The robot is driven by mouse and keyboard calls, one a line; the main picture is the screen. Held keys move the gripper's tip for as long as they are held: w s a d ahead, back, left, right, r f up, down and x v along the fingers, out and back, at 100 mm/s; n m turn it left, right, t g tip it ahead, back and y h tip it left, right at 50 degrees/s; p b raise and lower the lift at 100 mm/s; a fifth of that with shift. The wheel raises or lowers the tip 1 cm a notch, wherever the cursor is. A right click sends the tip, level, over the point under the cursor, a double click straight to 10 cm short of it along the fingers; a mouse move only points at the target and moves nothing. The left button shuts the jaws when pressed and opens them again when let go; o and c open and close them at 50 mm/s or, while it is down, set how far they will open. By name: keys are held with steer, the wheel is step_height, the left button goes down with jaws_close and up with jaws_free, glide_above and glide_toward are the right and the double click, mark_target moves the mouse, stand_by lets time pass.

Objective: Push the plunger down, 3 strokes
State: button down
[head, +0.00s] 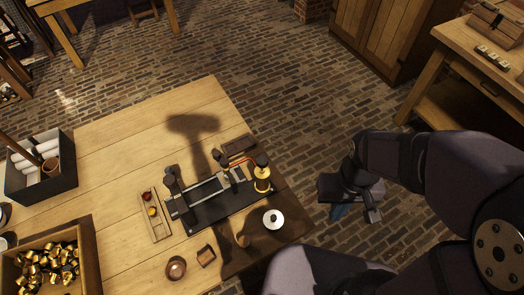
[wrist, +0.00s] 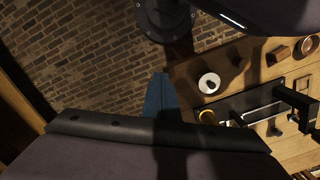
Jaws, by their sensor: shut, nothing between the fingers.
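The apparatus on the table has a black base (head: 215,207) with a horizontal metal rod assembly. A brass cylinder with a dark round knob (head: 262,160) stands at its right end; it looks like the plunger, but I cannot tell for sure. Part of the black base also shows in the wrist view (wrist: 245,103), at the right. My gripper (head: 340,211) is off the table's right edge, over the brick floor, apart from the apparatus. Its blue fingers show together in the wrist view (wrist: 160,95), shut and empty.
A white disc (head: 273,219) lies in front of the apparatus. A crate of brass pieces (head: 90,250) and a dark box of white rolls (head: 65,185) are at left. The table's back is clear.

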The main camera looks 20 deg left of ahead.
steer(key=w+a+r+n+t, duration=0.1)
steer(key=w+a+r+n, duration=0.15)
steer(key=a, duration=0.35)
steer(key=w+a+r+n, duration=0.2)
steer(key=w+a, duration=0.1)
steer(key=a, duration=0.4)
steer(key=w+a+r+n+t, duration=0.1)
steer(key=w+a+r+n, duration=0.15)
steer(key=a, duration=0.35)
step_height(320, 180, up, 9)
steer(key=w+a+n+g, duration=0.1)
steer(key=w+a+n, duration=0.1)
steer(key=n, duration=1.5)
steer(key=shift+a+p, duration=0.2)
steer(key=shift+p, duration=0.1)
steer(key=shift+f, duration=0.1)
